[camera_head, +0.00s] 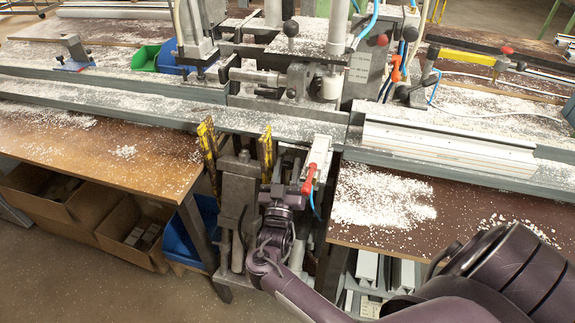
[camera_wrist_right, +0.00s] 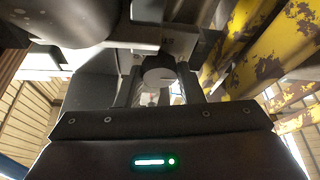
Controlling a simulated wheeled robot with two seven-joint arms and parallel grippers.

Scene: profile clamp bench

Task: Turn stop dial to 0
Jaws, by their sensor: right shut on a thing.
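My right gripper (camera_head: 279,190) is at the front of the clamp machine, low between the yellow-painted bars and the red lever. In the right wrist view its two fingers (camera_wrist_right: 158,85) are shut on a small round grey knob (camera_wrist_right: 158,75), which looks like the stop dial. The dial's scale and numbers do not show, so its setting cannot be read. In the head view the dial is hidden by my gripper and the machine parts. My left gripper is not in view.
Worn yellow bars (camera_head: 209,150) stand close left of my right gripper; they also show in the wrist view (camera_wrist_right: 265,45). A red lever (camera_head: 309,178) is close on its right. A long grey rail (camera_head: 150,112) runs behind. White chips (camera_head: 375,200) cover the bench.

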